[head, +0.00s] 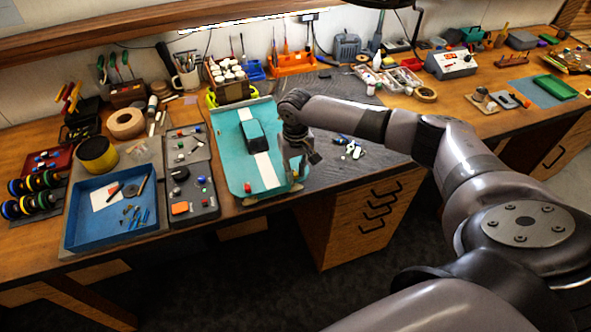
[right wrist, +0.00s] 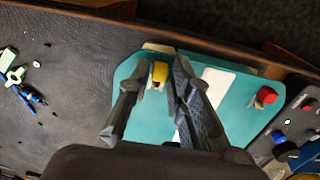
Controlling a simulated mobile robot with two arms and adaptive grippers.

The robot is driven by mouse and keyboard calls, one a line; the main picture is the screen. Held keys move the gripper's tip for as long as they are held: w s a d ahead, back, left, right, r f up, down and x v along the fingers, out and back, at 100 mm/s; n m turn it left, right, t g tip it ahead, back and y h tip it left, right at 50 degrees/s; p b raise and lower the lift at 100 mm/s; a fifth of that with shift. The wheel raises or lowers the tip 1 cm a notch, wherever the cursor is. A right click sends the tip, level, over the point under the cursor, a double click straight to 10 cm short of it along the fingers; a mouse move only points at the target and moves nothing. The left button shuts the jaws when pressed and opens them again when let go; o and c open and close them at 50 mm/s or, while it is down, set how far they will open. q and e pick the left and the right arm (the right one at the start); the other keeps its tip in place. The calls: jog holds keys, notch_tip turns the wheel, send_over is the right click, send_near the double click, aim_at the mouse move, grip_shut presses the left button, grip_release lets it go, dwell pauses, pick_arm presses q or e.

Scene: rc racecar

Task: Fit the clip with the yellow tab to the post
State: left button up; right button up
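The teal car body shell (head: 230,165), with a white stripe and a dark window block, lies at the bench's front edge; its near end also shows in the right wrist view (right wrist: 235,110). My right gripper (head: 296,183) points down at the shell's near right corner. In the right wrist view, its fingers (right wrist: 158,76) stand close on both sides of the clip with the yellow tab (right wrist: 160,72) and appear shut on it. The post under the clip is hidden, so I cannot tell if they touch. A red tab (right wrist: 267,95) stands at the shell's other near corner. My left gripper is out of view.
A grey tray (head: 195,200) with small parts lies left of the shell, and a blue tray (head: 85,235) beyond it. Small green, white and blue items (head: 350,147) lie on the dark mat (head: 385,150) to the right. Much of the mat is clear.

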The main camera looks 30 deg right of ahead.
jog(key=shift+o, duration=1.4)
notch_tip(320, 180, up, 12)
